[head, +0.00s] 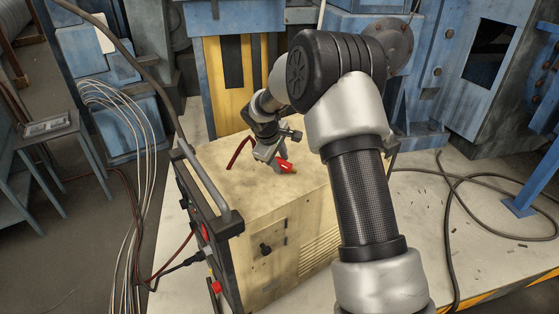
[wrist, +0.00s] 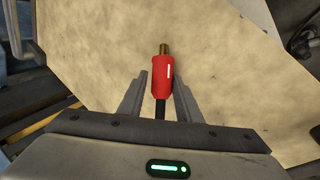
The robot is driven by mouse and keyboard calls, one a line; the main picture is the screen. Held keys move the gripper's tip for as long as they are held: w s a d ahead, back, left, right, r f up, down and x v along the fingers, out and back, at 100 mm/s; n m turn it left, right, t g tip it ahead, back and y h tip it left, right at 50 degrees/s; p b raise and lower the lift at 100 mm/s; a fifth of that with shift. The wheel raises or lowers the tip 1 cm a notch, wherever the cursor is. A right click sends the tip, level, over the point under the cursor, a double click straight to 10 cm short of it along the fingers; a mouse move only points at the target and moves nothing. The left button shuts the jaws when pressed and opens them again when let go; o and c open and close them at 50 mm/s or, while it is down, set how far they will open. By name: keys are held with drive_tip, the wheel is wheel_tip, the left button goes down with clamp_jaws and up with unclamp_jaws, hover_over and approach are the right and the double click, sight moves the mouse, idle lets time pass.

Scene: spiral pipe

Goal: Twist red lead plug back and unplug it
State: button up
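A red plug (wrist: 162,78) with a brass tip (wrist: 164,49) lies between the two fingers of my gripper (wrist: 160,82) in the wrist view. Its brass tip points away and is bare, not in any socket. A dark lead runs from its back end toward the gripper body. A thin gap seems to show at the left finger, and the right finger is at or against the plug; a firm grip cannot be made out. In the head view my gripper (head: 274,160) is low over the cream box top (head: 225,195), with the red plug (head: 287,168) at its tip.
The box front carries a dark rail and handle (head: 200,180), red fittings (head: 216,287) and a knob (head: 265,249). A dark red cable (head: 236,154) curves on the box top. Blue machinery stands behind; loose cables (head: 450,200) lie on the floor at right.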

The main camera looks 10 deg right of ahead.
drive_tip(key=o, duration=0.3)
